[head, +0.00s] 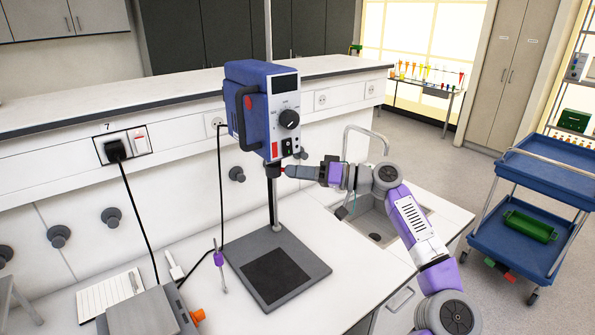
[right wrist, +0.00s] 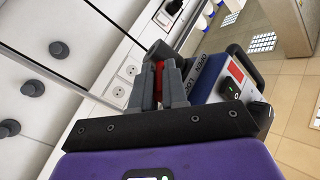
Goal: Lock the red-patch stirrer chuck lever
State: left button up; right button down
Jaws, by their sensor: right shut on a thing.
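The stirrer (head: 262,100) is a blue and grey box on a stand, with a dial, a dark display and a red patch (head: 274,150) low on its front. The red patch also shows in the right wrist view (right wrist: 236,71). The chuck (head: 272,171) is dark and sits under the stirrer. My right gripper (head: 285,171) reaches it from the right, just below the box. In the right wrist view its fingers (right wrist: 160,90) are shut on the red lever (right wrist: 159,70), mostly hidden between them. OPEN and LOCK lettering shows beside it. My left gripper is not in view.
The stand's grey base plate (head: 304,269) rests on the white bench. A purple-clamped rod (head: 219,259), a notepad (head: 108,296) and a grey device (head: 150,314) lie left of it. A sink (head: 372,222) is behind my right arm. A blue cart (head: 520,235) stands at right.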

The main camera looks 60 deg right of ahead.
jog(key=c, duration=1.1)
grip_release()
jog(key=shift+c, duration=0.2)
jog(key=v, duration=0.7)
jog(key=shift+s+d+p, duration=0.15)
jog(key=shift+s+p, duration=0.15)
